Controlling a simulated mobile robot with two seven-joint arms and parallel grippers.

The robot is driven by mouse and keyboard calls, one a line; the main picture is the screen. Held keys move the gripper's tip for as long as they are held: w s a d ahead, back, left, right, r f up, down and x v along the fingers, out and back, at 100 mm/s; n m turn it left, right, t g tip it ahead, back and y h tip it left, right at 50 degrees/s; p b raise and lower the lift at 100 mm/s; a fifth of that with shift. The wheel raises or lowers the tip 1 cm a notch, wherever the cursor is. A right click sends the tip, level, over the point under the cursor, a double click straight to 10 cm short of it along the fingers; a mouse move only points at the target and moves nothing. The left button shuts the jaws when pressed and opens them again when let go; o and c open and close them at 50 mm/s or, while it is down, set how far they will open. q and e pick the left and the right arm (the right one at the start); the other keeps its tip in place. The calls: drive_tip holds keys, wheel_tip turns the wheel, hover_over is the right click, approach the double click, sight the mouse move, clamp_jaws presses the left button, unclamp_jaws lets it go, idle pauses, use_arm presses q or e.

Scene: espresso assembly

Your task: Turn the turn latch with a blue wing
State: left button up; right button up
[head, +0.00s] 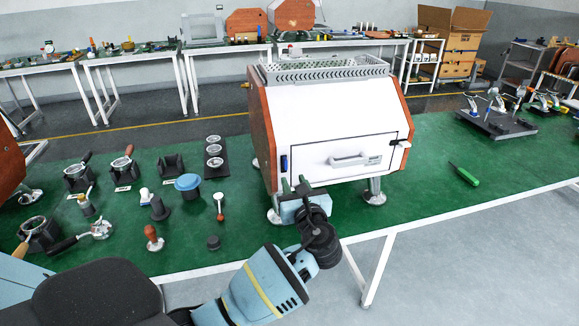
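The turn latch with a blue wing (284,163) is at the left edge of the front panel on the white machine (325,110). Its wing stands upright. My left gripper (294,184) is just below and slightly right of the latch, in front of the machine's lower edge. Its two fingers point up toward the machine, with a gap between them and nothing visible in it. I see no contact with the wing. My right gripper is out of view.
Portafilters, tampers and cups stand left on the green table (440,205). A green screwdriver (464,174) lies right, with bare table around it.

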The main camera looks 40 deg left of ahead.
sight(286, 165)
use_arm(q)
drive_tip(key=x, duration=0.7)
drive_tip(key=shift+w+a, duration=0.1)
drive_tip(key=shift+w, duration=0.05)
drive_tip(key=shift+c, duration=0.3)
clamp_jaws()
